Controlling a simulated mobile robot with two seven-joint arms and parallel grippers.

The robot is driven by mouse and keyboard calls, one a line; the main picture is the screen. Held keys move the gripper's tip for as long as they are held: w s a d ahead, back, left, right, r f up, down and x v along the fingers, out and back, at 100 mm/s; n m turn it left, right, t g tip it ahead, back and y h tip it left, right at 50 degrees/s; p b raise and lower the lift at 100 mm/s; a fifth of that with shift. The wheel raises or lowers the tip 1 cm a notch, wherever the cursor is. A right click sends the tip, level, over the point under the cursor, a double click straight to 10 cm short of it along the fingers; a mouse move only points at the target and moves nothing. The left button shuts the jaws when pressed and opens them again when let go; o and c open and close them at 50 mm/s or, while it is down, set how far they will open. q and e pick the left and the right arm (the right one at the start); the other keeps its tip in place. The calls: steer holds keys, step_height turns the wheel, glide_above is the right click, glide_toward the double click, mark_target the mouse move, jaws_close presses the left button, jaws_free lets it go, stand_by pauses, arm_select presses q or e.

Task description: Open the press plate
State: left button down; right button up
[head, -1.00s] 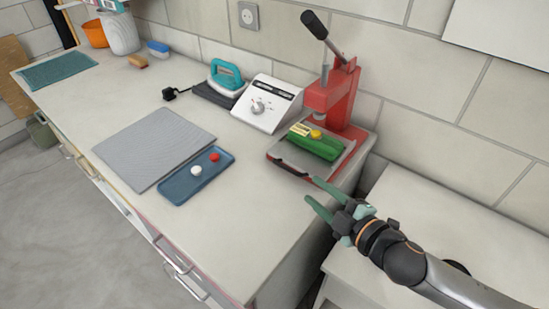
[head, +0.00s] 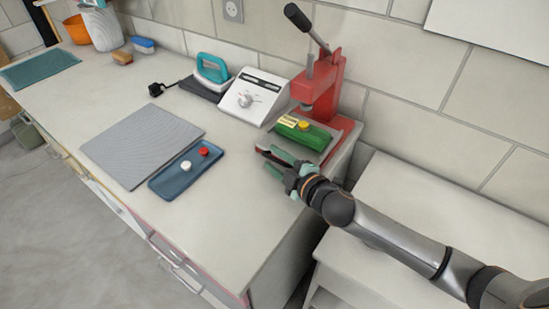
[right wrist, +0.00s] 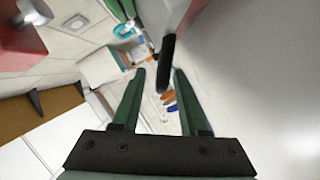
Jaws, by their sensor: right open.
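The red press (head: 327,88) stands at the right end of the counter, with its black-tipped lever (head: 298,18) raised. Its grey press plate (head: 322,152) carries a green block (head: 303,135) with a yellow button and a pale label on top. A dark handle is on the plate's front edge, mostly hidden by my gripper in the head view. My right gripper (head: 271,162) is open beside that front edge. In the right wrist view, the black handle (right wrist: 168,58) appears between and beyond the open fingers (right wrist: 161,74); I see no contact. My left gripper is not in view.
A white control box with a dial (head: 254,98) stands left of the press, and a teal iron (head: 211,72) beyond it. A blue tray (head: 176,178) with a red and a white piece lies beside a grey mat (head: 140,143). The counter's front right is clear.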

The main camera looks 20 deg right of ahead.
steer(key=shift+w+a, duration=0.1)
steer(key=shift+w, duration=0.05)
jaws_close()
stand_by(0.4)
stand_by(1.0)
